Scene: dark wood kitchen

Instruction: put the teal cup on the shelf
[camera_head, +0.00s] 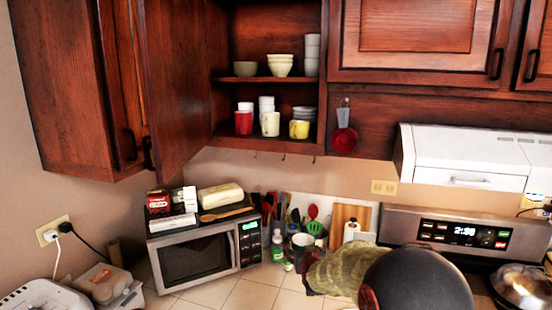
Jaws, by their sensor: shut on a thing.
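The open wall cabinet has an upper shelf (225,79) and a lower shelf (228,144). On the upper shelf stand a pale green bowl (245,69), stacked cream bowls (281,65) and a white stack (312,55). I cannot make out a teal cup in this view. A dark rounded part, apparently of my arm, fills the bottom right. My gripper's fingers are not visible.
The cabinet door (170,85) stands open at the left. A white range hood (470,155) juts out at the right.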

